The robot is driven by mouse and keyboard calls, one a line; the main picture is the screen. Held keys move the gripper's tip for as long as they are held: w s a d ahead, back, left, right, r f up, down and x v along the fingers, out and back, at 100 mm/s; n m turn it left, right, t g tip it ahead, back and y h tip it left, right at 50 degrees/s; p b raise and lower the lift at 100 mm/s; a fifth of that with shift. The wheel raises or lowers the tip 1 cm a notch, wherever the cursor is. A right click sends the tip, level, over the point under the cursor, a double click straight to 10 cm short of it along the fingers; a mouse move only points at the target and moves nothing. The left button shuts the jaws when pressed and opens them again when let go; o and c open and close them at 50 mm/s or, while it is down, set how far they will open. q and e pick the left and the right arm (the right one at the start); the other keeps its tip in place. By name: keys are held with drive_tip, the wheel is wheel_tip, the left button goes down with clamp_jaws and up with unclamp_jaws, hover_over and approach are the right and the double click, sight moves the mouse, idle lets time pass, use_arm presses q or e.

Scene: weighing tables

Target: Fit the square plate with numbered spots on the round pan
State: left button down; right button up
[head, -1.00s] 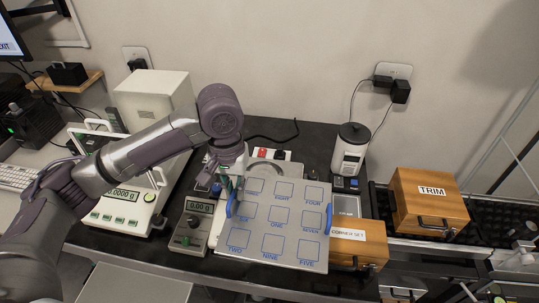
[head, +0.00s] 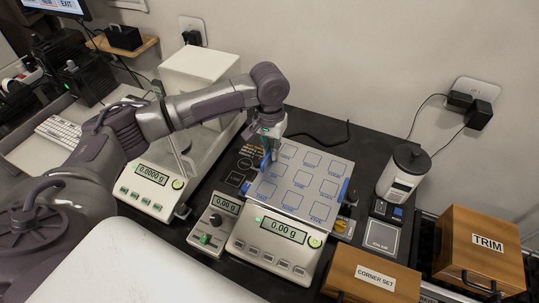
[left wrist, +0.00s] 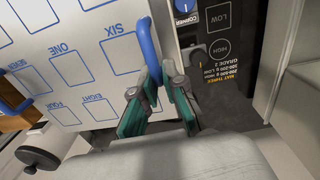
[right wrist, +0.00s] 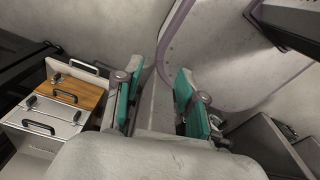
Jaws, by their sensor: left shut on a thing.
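The square plate (head: 301,176) is pale grey with blue outlined squares labelled with number words, and blue handles on two opposite sides. It lies over the rear of the balance (head: 275,246), whose display reads 0.00 g. The round pan is hidden beneath the plate, so I cannot tell whether they touch. My left gripper (head: 268,152) is shut on the plate's left blue handle (left wrist: 147,48); the plate (left wrist: 68,42) extends to the left in the left wrist view. My right gripper (right wrist: 160,88) is open and empty, outside the head view.
A small balance (head: 213,222) and a larger white balance (head: 150,190) stand left of the plate. Dark table shows behind the plate.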

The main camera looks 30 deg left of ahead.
use_arm(q)
drive_tip(key=f, duration=0.1)
drive_tip(key=w+a+f, duration=0.1)
drive_tip(key=f+p, duration=0.1)
drive_tip(key=f, duration=0.1)
drive_tip(key=shift+w+a, duration=0.15)
drive_tip(key=shift+a, duration=0.05)
drive_tip(key=shift+f, duration=0.45)
use_arm(e)
drive_tip(key=shift+w+d+r, duration=0.35)
drive_tip(key=shift+w+r, duration=0.2)
drive_tip(key=shift+r, duration=0.25)
use_arm(q)
drive_tip(key=shift+f, duration=0.15)
drive_tip(key=c, duration=1.2)
unclamp_jaws()
drive_tip(key=shift+f, duration=0.1)
drive_tip(key=shift+c, duration=0.2)
use_arm(e)
drive_tip(key=shift+w, duration=0.15)
drive_tip(key=shift+a, duration=0.15)
